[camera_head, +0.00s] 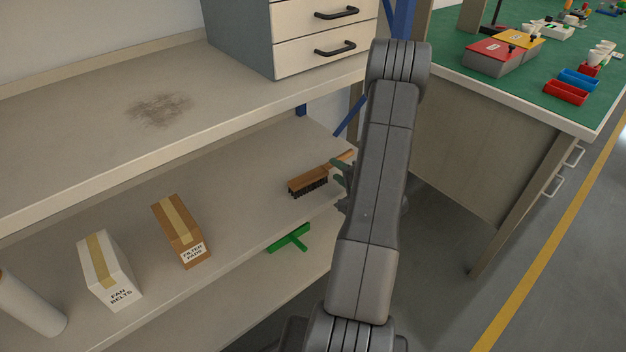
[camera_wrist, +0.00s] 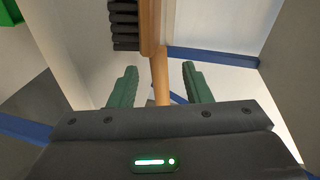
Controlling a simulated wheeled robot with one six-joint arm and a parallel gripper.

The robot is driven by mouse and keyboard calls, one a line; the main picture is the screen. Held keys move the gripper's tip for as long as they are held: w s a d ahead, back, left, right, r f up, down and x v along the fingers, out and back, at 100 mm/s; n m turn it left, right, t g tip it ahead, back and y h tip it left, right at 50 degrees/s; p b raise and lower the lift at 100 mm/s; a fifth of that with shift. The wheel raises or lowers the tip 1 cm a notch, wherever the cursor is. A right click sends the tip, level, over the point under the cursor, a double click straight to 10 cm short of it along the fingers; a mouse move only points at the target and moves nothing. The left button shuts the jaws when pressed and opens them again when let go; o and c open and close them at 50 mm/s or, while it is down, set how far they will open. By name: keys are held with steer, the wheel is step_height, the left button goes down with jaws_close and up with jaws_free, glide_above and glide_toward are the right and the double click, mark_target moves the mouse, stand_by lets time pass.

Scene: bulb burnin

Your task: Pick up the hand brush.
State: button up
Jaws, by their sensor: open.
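The hand brush (camera_head: 308,182) has a wooden back and handle and dark bristles. It lies on the middle shelf (camera_head: 240,190) near its right end, with the handle pointing right and back. My gripper (camera_head: 339,170) is at the handle, mostly hidden behind my arm in the head view. In the wrist view my gripper (camera_wrist: 159,72) is open, with one green finger on each side of the brush's handle (camera_wrist: 159,80). A gap shows on both sides of the handle. The brush's bristles (camera_wrist: 125,24) show at the top.
A FILTER PADS box (camera_head: 181,232), a FAN BELTS box (camera_head: 110,271) and a white roll (camera_head: 30,305) stand or lie to the left. A green T-shaped tool (camera_head: 290,238) is on the lower shelf. The top shelf (camera_head: 90,150) overhangs; a green-topped bench (camera_head: 460,62) is at right.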

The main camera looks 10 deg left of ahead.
mark_target(331, 167)
steer(key=b+x, duration=0.1)
steer(key=x, duration=0.4)
steer(key=shift+f, duration=0.2)
steer(key=shift+c, duration=0.2)
jaws_close()
